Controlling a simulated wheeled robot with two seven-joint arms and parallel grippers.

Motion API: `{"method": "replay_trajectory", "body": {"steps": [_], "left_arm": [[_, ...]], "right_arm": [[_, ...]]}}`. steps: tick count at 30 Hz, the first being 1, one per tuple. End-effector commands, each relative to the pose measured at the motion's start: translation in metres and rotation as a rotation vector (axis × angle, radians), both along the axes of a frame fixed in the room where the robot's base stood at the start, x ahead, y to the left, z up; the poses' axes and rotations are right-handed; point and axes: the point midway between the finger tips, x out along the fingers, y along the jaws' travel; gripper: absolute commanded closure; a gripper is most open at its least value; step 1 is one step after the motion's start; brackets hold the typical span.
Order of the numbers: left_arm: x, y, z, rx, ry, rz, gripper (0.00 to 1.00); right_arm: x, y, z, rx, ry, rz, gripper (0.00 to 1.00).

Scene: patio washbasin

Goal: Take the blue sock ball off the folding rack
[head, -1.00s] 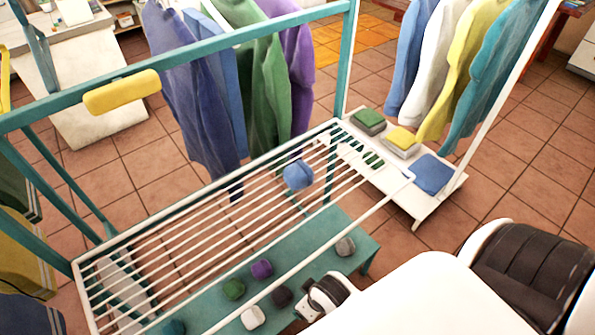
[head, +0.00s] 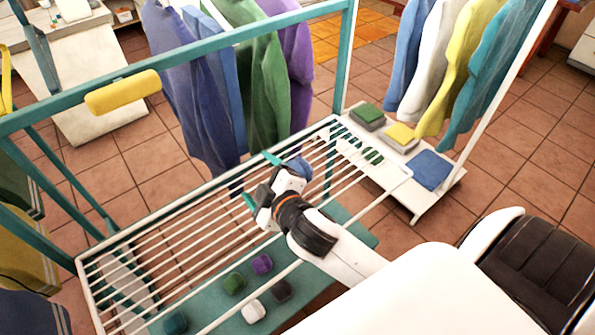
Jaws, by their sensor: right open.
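The blue sock ball (head: 303,167) is on the white-barred folding rack (head: 182,217), toward its far right end. My right gripper (head: 260,180) is over the bars beside the ball, with its teal fingertips spread apart and pointing left. The gripper body covers much of the ball, so only its right and upper part shows. I cannot tell whether they touch, but the ball does not appear to be between the fingertips. My left gripper is not in view.
A teal shelf (head: 215,297) below the bars holds several sock balls, including a purple one (head: 262,264) and a white one (head: 253,312). A teal frame with a yellow roll (head: 122,93) crosses behind. Hanging clothes and a white stand with folded cloths (head: 430,171) are beyond.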

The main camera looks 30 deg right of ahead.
Motion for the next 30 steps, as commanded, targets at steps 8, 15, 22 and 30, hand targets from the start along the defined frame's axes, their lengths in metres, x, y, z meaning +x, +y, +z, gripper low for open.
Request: {"method": "replay_trajectory", "body": {"steps": [8, 15, 22, 30], "left_arm": [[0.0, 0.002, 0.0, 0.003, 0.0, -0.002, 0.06], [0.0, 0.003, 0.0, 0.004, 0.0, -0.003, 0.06], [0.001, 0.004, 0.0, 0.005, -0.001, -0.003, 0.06], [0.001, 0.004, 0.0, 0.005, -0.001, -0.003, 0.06]], "right_arm": [[0.046, 0.099, 0.126, -0.688, -0.782, 0.487, 0.16], [0.022, 0.164, 0.105, -1.403, -1.3, 1.032, 0.16], [0.033, 0.094, 0.015, -2.032, -1.424, 1.768, 0.16], [0.058, -0.075, -0.007, 1.666, 0.743, -1.951, 0.16]]}}
